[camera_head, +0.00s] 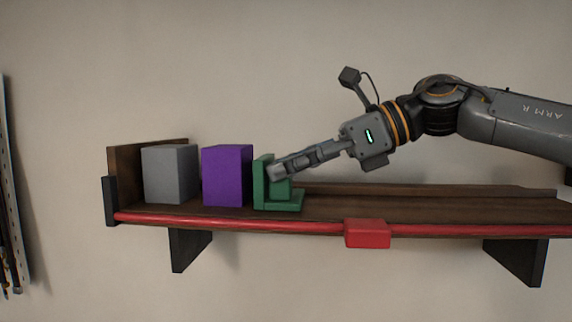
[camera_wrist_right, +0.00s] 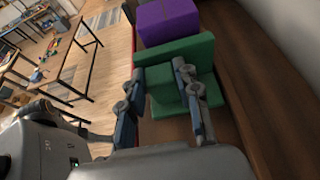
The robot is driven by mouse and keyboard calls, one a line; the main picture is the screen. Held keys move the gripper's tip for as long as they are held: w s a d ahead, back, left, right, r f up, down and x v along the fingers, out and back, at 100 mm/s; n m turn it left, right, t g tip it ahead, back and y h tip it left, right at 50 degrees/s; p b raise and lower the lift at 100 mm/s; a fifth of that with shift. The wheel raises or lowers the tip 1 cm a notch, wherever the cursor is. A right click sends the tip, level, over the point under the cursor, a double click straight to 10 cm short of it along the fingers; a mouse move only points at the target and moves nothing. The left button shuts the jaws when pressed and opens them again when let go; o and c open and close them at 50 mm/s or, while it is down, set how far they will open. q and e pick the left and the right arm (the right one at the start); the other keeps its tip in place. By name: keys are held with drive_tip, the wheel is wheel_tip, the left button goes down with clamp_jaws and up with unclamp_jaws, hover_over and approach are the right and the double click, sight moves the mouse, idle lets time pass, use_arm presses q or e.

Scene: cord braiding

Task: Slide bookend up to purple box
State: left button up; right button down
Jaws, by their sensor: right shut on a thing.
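A green bookend (camera_head: 261,184) stands upright on the wooden shelf, with its base toward the right. The purple box (camera_head: 228,176) stands just left of it, with a narrow gap showing between them in the head view. My right gripper (camera_head: 276,172) reaches in from the right and is shut on the bookend's middle part. In the right wrist view, the fingers (camera_wrist_right: 161,88) sit on both sides of a green block of the bookend (camera_wrist_right: 202,50), and the purple box (camera_wrist_right: 168,20) is just beyond. My left gripper is in neither view.
A grey box (camera_head: 170,175) stands left of the purple box, near the shelf's wooden end wall (camera_head: 124,162). A red rail (camera_head: 270,225) with a red block (camera_head: 367,233) runs along the front edge. The shelf (camera_head: 420,208) is clear to the right.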

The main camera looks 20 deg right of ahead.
drive_tip(key=c, duration=1.3)
unclamp_jaws()
drive_tip(key=shift+r, duration=0.15)
drive_tip(key=o, duration=0.4)
drive_tip(key=shift+w+a, duration=0.1)
drive_tip(key=shift+a, duration=0.05)
drive_tip(key=shift+c, duration=0.2)
drive_tip(key=shift+a, duration=0.1)
drive_tip(key=shift+d+r, duration=0.1)
drive_tip(key=shift+d, duration=0.3)
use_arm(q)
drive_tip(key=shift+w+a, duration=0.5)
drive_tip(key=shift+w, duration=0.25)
use_arm(e)
drive_tip(key=v, duration=1.1)
